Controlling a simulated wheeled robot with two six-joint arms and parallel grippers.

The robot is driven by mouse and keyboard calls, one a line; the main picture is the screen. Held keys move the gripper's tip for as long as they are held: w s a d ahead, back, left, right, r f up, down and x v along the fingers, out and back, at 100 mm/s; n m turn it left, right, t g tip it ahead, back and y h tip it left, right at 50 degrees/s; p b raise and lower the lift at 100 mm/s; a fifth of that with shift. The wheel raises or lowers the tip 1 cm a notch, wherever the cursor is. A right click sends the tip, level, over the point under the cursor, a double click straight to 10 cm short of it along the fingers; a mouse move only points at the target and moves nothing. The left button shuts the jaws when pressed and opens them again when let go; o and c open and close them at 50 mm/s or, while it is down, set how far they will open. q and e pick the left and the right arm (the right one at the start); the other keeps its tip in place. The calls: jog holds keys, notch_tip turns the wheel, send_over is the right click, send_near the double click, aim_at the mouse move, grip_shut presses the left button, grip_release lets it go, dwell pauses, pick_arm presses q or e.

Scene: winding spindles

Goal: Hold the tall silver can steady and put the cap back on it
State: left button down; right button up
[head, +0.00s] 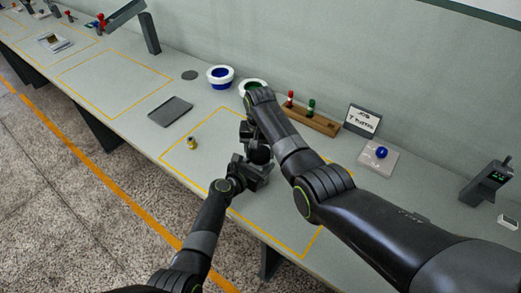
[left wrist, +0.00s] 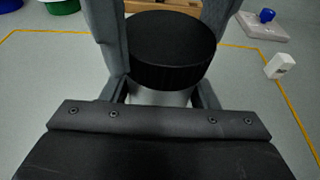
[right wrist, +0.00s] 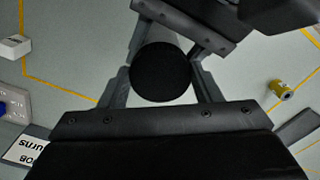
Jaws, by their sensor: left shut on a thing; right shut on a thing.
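The black cap (left wrist: 170,48) shows as a thick ribbed disc in the left wrist view, and from above as a dark round (right wrist: 160,72) in the right wrist view. My right gripper (head: 257,148) is shut on the cap, with a finger on each side of it. My left gripper (head: 250,172) is lower and nearer, shut on the tall silver can beneath the cap. The can is almost wholly hidden by the cap and grippers; only a pale patch shows under the cap. I cannot tell whether cap and can touch.
A small brass piece (head: 192,144) stands left of the grippers. A dark tray (head: 170,110), a blue-lined bowl (head: 220,78), a wooden rack (head: 312,121) and a pad with a blue ball (head: 377,161) lie around. The yellow-outlined area near the front edge is mostly clear.

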jog(key=m, duration=0.7)
jog(key=shift+w+a+r+m, duration=0.1)
jog(key=shift+a+m, duration=0.05)
jog(key=shift+m, duration=0.25)
jog(key=m, duration=0.7)
jog(key=shift+w+m, duration=0.1)
jog(key=shift+m, duration=0.2)
jog(key=m, duration=0.4)
jog(key=shift+w, duration=0.1)
pick_arm(q)
jog(key=shift+f, duration=0.1)
pick_arm(e)
jog(key=m, duration=0.4)
jog(key=shift+m, duration=0.4)
pick_arm(q)
jog(key=shift+s, duration=0.1)
pick_arm(e)
jog(key=o, duration=1)
jog(key=shift+o, duration=0.5)
